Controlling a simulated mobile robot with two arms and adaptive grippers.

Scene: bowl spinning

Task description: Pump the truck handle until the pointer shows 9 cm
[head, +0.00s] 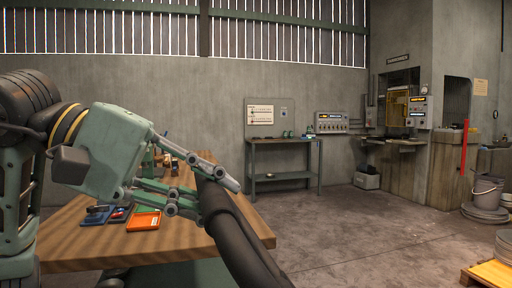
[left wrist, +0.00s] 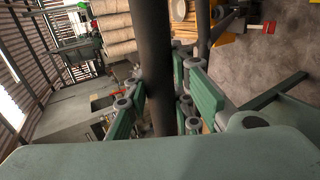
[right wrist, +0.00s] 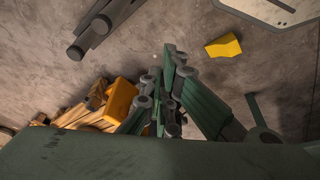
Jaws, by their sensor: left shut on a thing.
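A thick dark bar (head: 238,232), which looks like the truck handle, rises at a tilt from the bottom of the head view. My left gripper (head: 218,180) is shut on its upper end. In the left wrist view the bar (left wrist: 152,60) runs between the fingers of my left gripper (left wrist: 160,105). My right gripper (right wrist: 165,85) shows only in the right wrist view, above the floor, with its fingertips near each other and nothing clearly between them. I cannot tell how far it is shut. The truck body, scale and pointer cannot be made out.
A wooden workbench (head: 85,240) with an orange tray (head: 144,221) stands beside my left arm. A dark green table (head: 283,143) is at the back wall. A bucket (head: 487,191) and a wooden pallet (head: 490,274) are at the right. The middle floor is clear.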

